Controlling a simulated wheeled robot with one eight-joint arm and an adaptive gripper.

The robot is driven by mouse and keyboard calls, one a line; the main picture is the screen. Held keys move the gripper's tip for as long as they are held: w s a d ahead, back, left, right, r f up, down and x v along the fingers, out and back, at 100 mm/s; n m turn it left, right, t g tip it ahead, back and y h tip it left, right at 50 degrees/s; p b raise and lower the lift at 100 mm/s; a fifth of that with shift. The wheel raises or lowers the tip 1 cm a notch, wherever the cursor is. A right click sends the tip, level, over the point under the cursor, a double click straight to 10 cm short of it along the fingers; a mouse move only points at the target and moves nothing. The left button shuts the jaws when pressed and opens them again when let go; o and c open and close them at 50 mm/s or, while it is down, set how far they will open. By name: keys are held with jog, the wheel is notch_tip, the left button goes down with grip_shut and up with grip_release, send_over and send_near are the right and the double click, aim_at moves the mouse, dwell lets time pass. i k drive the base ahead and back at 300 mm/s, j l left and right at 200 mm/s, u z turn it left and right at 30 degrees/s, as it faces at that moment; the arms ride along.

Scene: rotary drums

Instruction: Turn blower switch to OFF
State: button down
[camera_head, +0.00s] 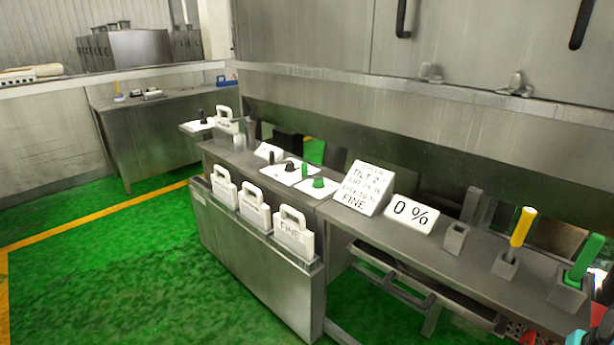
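No label naming the blower switch can be read from here. On the steel console (222,152), a black knob (290,166) and a green knob (318,183) sit on white plates. Another dark knob (202,117) sits on a white plate farther back. At the right are a yellow-handled lever (522,227), tilted slightly, and a green-handled lever (585,258), tilted more. Whether any of these is the blower switch, and its setting, cannot be told. My gripper is not recognisable in view; small coloured parts at the lower right edge are cut off.
A rail handle (405,290) juts out below. Green floor (110,270) is open at the left.

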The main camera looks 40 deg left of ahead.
aim_at(317, 180)
jog(key=u, duration=1.5)
